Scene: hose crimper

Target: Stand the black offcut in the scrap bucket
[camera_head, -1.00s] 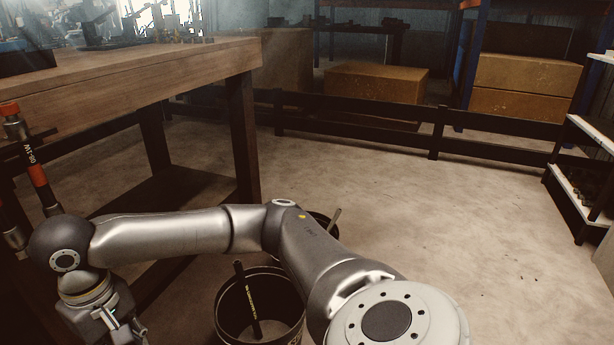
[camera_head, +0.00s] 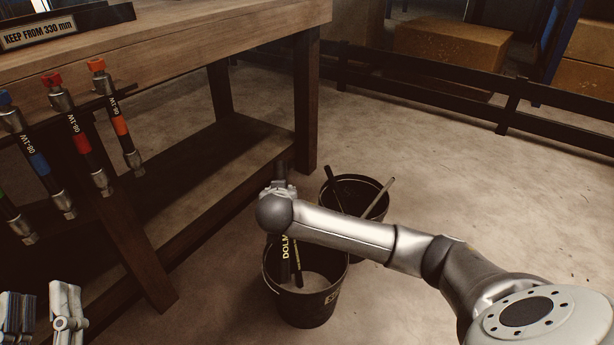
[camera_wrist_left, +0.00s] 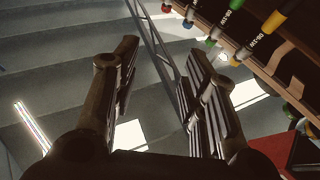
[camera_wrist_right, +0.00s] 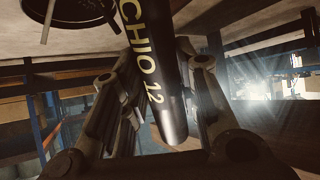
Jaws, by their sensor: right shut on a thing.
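The black offcut, a hose piece with yellow lettering, is held between the fingers of my right gripper (camera_wrist_right: 157,60); its cut end (camera_wrist_right: 175,132) shows near the palm. In the head view the offcut (camera_head: 285,250) hangs below my right wrist, over or in the mouth of the near black bucket (camera_head: 312,306). I cannot tell whether it touches the bucket. The right fingers are hidden by the wrist there. A far black bucket (camera_head: 372,207) stands behind. I cannot read which is the scrap bucket. My left gripper (camera_head: 42,308) is open and empty at lower left.
The near bucket also holds a thin black hose (camera_head: 297,265). A black and a pale piece lean in the far bucket. The wooden bench (camera_head: 190,45) with a lower shelf stands left of the buckets; several colour-banded hoses (camera_head: 75,145) hang along it. Floor to the right is clear.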

